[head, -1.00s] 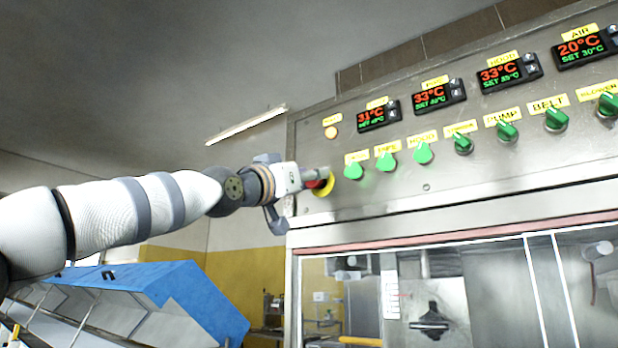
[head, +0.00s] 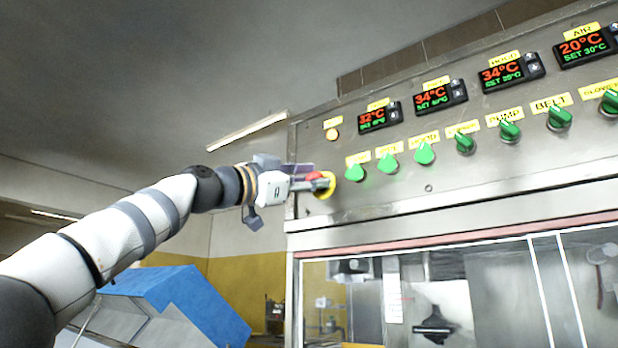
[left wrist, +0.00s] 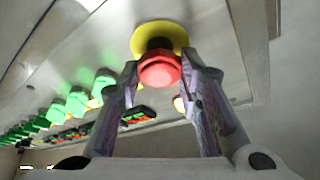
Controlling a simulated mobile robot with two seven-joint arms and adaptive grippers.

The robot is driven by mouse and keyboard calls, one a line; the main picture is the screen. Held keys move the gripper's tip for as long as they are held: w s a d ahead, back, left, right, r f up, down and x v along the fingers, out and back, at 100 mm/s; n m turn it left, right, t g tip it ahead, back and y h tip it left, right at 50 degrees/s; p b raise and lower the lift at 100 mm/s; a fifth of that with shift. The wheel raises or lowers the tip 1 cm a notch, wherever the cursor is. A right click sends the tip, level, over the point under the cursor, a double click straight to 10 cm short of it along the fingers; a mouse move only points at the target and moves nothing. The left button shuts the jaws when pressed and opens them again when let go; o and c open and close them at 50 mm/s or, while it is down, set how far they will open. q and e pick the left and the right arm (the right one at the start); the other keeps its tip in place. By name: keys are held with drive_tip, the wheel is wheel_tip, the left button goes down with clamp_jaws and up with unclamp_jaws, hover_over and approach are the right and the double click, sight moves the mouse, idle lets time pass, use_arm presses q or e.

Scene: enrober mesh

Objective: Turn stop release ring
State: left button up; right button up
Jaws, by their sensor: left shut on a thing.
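The red emergency stop button (left wrist: 160,70) sits on a yellow round plate (left wrist: 158,36) on the machine's steel panel. In the head view the red button (head: 317,176) and part of the yellow plate (head: 328,186) show at the panel's left edge. My left gripper (left wrist: 162,80) has one finger on each side of the red button and is shut on it. In the head view my left gripper (head: 308,182) reaches the button from the left and partly covers it. My right gripper is in neither view.
A row of green knobs (head: 424,154) runs right of the button. Above them are temperature displays (head: 378,117) and an orange lamp (head: 332,134). A glass-fronted opening (head: 440,290) lies below the panel. A blue cover (head: 185,300) stands at the lower left.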

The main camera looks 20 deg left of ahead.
use_arm(q)
drive_tip(key=shift+f+m, duration=0.1)
drive_tip(key=shift+m, duration=0.5)
